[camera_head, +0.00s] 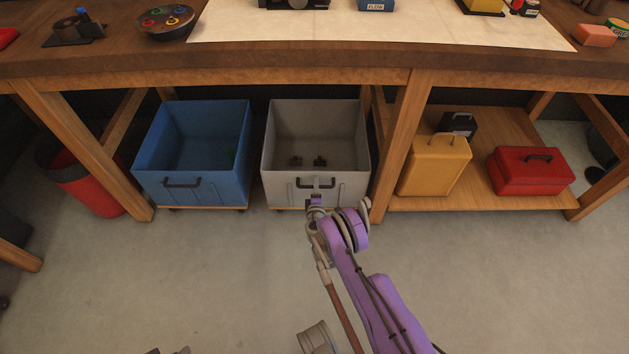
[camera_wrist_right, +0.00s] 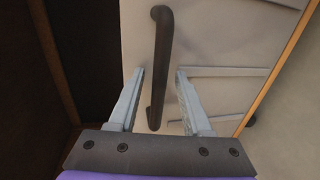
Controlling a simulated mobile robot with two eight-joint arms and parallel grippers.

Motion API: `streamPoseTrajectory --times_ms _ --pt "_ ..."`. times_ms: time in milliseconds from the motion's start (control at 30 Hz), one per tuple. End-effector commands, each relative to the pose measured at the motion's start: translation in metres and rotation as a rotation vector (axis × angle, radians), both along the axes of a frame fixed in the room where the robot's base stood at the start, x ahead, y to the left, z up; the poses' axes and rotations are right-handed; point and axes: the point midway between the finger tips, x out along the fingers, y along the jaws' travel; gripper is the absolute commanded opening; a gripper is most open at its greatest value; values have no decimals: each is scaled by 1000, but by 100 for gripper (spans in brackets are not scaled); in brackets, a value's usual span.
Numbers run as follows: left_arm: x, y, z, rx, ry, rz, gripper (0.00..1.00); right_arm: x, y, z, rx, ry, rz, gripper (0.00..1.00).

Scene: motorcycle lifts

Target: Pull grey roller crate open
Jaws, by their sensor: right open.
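The grey roller crate (camera_head: 285,190) stands under the workbench, on a low wooden base, with a dark bar handle (camera_head: 316,183) on its front. A few small dark items lie inside it. My right gripper (camera_head: 315,200) is at the crate's front, just below the handle in the head view. In the right wrist view the handle (camera_wrist_right: 160,50) runs lengthwise between the two open fingers (camera_wrist_right: 160,75), with a gap on each side. The crate's grey front (camera_wrist_right: 220,35) is behind it. My left gripper does not show.
A blue crate (camera_head: 190,194) stands close on the left, with a red bin (camera_head: 95,195) beyond. A bench leg (camera_head: 401,145) is just right of the grey crate. A shelf holds a yellow case (camera_head: 433,168) and red toolbox (camera_head: 530,176). The floor (camera_head: 150,280) in front is largely clear.

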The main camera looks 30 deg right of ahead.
Motion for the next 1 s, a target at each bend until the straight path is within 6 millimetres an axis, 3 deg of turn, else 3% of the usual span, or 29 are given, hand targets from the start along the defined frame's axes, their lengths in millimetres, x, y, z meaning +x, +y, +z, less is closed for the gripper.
streamPoseTrajectory --times_ms 267,533,1000 --pt "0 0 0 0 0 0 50 0 0 0 0 0 0 47" --pt "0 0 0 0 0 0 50 0 0 0 0 0 0 0" --pt "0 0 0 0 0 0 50 0 0 0 0 0 0 0"
